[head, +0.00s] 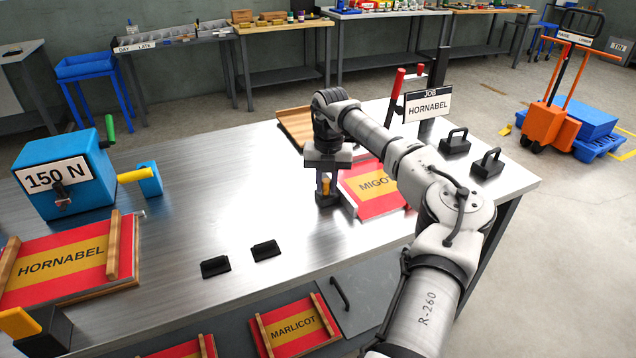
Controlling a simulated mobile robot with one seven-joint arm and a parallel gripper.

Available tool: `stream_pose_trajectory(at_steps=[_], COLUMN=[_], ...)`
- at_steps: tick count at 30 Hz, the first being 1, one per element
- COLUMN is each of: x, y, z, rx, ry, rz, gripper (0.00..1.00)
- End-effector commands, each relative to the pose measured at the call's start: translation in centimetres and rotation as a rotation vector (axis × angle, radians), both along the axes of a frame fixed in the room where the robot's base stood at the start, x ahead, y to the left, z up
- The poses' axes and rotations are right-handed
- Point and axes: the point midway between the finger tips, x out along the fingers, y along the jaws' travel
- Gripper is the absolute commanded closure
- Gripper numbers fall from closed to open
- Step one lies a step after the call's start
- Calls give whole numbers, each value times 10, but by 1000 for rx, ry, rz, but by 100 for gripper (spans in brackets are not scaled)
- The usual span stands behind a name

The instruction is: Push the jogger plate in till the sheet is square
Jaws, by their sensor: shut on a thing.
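My gripper (327,186) points down over the middle of the steel table. It is shut on a small upright yellow-orange piece above a dark block (327,201); the fingers partly hide it. A red and yellow sheet marked MIGOT (368,188) lies just right of the gripper, partly covered by my arm. A similar sheet marked HORNABEL (62,262) lies at the left front between wooden rails. A blue box marked 150 N (85,150) has a yellow rod ending at a blue plate (150,178). I cannot tell which piece is the jogger plate.
Two black pieces (215,267) lie at the table's front. Two black handled blocks (488,164) stand at the right. A JOB HORNABEL sign (428,104) and red-handled lever (397,84) stand behind my arm. A wooden tray (297,122) lies behind the gripper. The middle left is clear.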

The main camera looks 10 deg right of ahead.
Motion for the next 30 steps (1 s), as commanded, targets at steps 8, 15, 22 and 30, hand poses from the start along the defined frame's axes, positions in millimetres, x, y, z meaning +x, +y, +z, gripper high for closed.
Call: stream_pose_trajectory(at_steps=[8,15,22,30], x=[2,2,2,1], y=[-5,-5,-5,-5], z=[3,5,41,103], rx=[-6,-6,-8,-5], ry=[-11,-9,-12,-11], rz=[-10,-9,-8,-7], gripper=[69,69,69,69])
